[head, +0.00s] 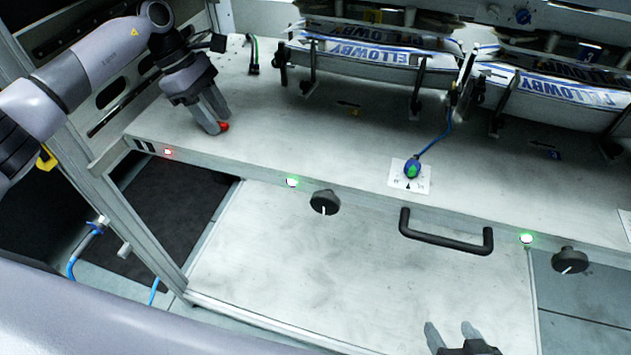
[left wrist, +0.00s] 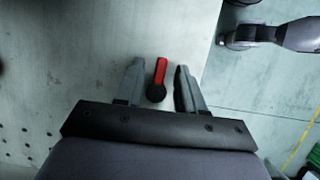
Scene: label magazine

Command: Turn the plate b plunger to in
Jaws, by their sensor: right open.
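A small red handle with a black round end (left wrist: 157,80) stands between the fingers of my left gripper (left wrist: 158,82) in the left wrist view, with a gap on each side. In the head view my left gripper (head: 216,122) is low over the left end of the bench, and the red tip (head: 224,126) shows beside its fingers. A blue and green knob (head: 412,168) sits on a white marked card (head: 394,183) near the bench's front edge. I cannot read which part is labelled plate b. My right gripper (head: 450,334) is open and empty at the bottom edge.
The bench top (head: 330,150) is clear between my left gripper and the card. Stacked label magazines (head: 380,65) stand at the back. Black dials (head: 324,202) and a black handle (head: 445,240) project from the front, with lit indicators beside them.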

